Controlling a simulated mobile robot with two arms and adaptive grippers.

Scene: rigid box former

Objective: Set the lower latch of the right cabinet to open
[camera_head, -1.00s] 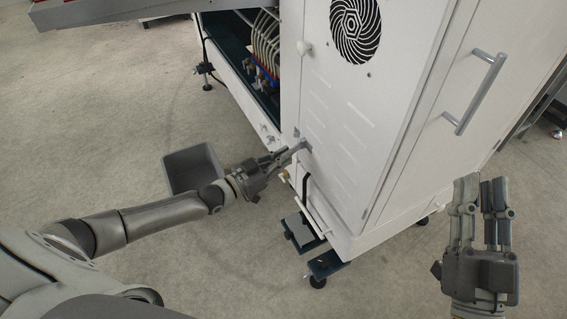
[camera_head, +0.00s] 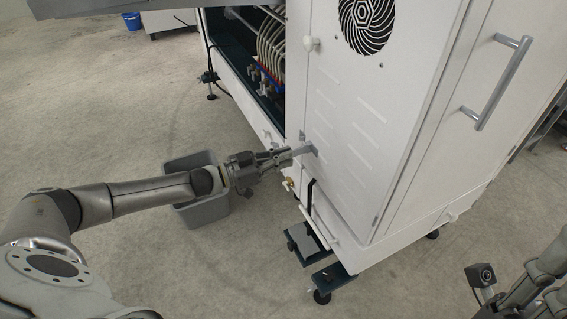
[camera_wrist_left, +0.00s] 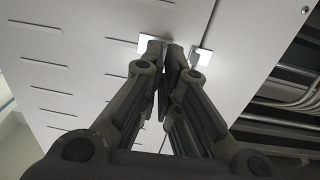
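The right cabinet (camera_head: 375,120) is white, with a round fan vent. Its lower latch (camera_head: 312,149) is a small pale fitting on the edge of the vented panel. My left gripper (camera_head: 300,152) reaches it from the left, its fingertips at the latch. In the left wrist view my left fingertips (camera_wrist_left: 166,46) are close together with a narrow gap. Pale latch plates (camera_wrist_left: 202,57) show beside and behind them. The fingers partly hide the latch, so I cannot tell whether they grip it or how it is turned. My right gripper (camera_head: 540,285) is partly cut off at lower right, away from the cabinet.
An upper white latch knob (camera_head: 311,44) is higher on the same edge. A long door handle (camera_head: 498,82) is at the right. A grey bin (camera_head: 205,210) stands on the floor under my left arm. An open bay with hoses (camera_head: 262,50) lies left of the panel.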

